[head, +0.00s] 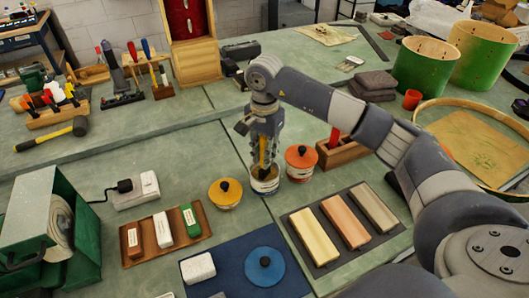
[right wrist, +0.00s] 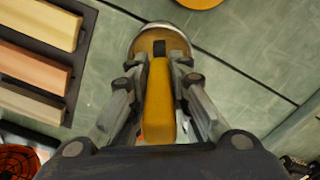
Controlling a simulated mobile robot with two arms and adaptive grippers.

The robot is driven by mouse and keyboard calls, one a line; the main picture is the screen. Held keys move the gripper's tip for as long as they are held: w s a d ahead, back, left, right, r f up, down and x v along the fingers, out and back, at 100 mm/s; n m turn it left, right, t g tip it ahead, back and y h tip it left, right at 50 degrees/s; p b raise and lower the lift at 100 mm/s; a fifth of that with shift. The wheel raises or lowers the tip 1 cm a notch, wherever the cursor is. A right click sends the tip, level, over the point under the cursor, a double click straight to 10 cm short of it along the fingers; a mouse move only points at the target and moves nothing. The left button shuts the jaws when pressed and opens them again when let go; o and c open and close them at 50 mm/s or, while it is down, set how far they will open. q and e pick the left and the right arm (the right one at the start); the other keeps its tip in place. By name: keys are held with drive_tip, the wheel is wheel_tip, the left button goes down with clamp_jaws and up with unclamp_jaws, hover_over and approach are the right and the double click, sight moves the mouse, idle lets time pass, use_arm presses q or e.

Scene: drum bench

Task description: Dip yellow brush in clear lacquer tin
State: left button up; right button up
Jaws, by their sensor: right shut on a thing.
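My right gripper (head: 263,152) is shut on the yellow brush (right wrist: 158,100), whose handle stands between the two fingers. The brush (head: 262,158) points down at an open tin (head: 265,187) with a pale, labelled side. In the right wrist view the round tin (right wrist: 146,40) has amber-brown contents, and the brush's dark lower end is over or inside its mouth. How deep the bristles reach is hidden. The tin's label is too small to read. A blue round lid (head: 265,266) with a black knob lies apart on a blue mat. My left gripper is not in view.
A yellow-lidded tin (head: 225,194) and an orange-lidded tin (head: 300,162) stand close on either side. A black tray (head: 290,222) with wood strips is at the right front. A brown tray (head: 207,230) with blocks lies at the left. A wooden holder (head: 340,153) stands behind the orange lid.

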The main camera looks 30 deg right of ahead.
drive_tip(key=shift+r, duration=0.1)
drive_tip(key=shift+r+p, duration=2)
drive_tip(key=shift+r, duration=1.7)
